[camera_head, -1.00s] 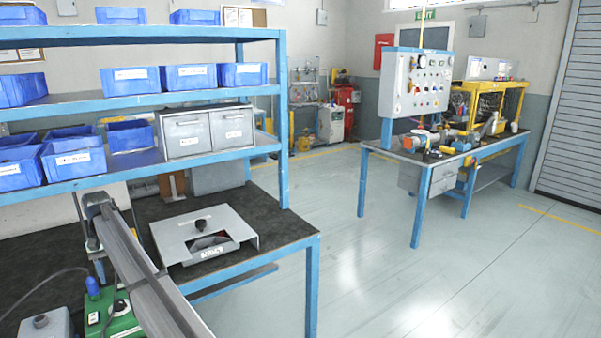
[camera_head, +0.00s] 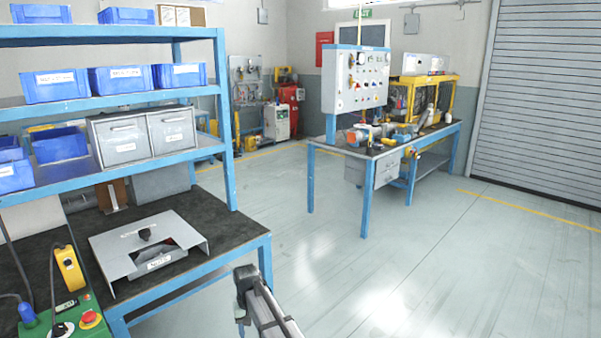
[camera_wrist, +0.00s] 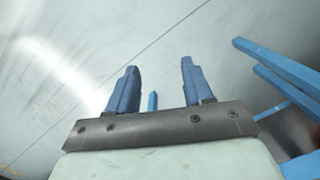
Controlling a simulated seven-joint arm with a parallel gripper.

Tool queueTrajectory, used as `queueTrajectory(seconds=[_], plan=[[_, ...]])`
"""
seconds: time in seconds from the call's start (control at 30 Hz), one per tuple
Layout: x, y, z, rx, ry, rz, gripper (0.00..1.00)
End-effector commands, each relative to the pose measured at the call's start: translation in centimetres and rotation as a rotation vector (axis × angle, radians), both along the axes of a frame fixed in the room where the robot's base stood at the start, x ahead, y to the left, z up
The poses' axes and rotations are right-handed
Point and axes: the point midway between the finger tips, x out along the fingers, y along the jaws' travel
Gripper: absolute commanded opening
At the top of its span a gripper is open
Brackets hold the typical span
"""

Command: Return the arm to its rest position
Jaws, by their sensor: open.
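My gripper shows in the wrist view (camera_wrist: 158,88), with its two blue fingers spread apart and nothing between them. In the head view, my arm reaches up from the bottom edge, right of the near bench (camera_head: 255,245), over the open floor. The fingers themselves cannot be made out there.
The near bench carries a grey metal cover with a black knob (camera_head: 145,234) and a green control box (camera_head: 75,318) with a red button. A blue shelf (camera_head: 110,101) of bins stands above it. A far workbench (camera_head: 375,151) stands across clear floor (camera_head: 420,270).

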Motion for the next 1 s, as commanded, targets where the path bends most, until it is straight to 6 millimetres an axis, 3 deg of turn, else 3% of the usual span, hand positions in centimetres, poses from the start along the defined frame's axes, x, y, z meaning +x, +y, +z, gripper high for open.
queueTrajectory(seconds=[0.03,0.2,0.4,0.5,0.7,0.9,1.0], plan=[[-1.3,-3.4,-1.0,0.001,-0.005,-0.027,0.51],[-3.7,-12.1,-3.7,0.005,-0.03,-0.102,0.51],[-7.9,-21.3,-6.2,0.007,-0.06,-0.188,0.51],[-10.0,-24.8,-7.1,0.005,-0.074,-0.225,0.51],[-13.5,-29.6,-8.1,0.002,-0.096,-0.278,0.51],[-16.8,-33.1,-8.6,-0.003,-0.112,-0.323,0.51],[-17.4,-33.0,-10.2,-0.007,-0.085,-0.321,0.51]])
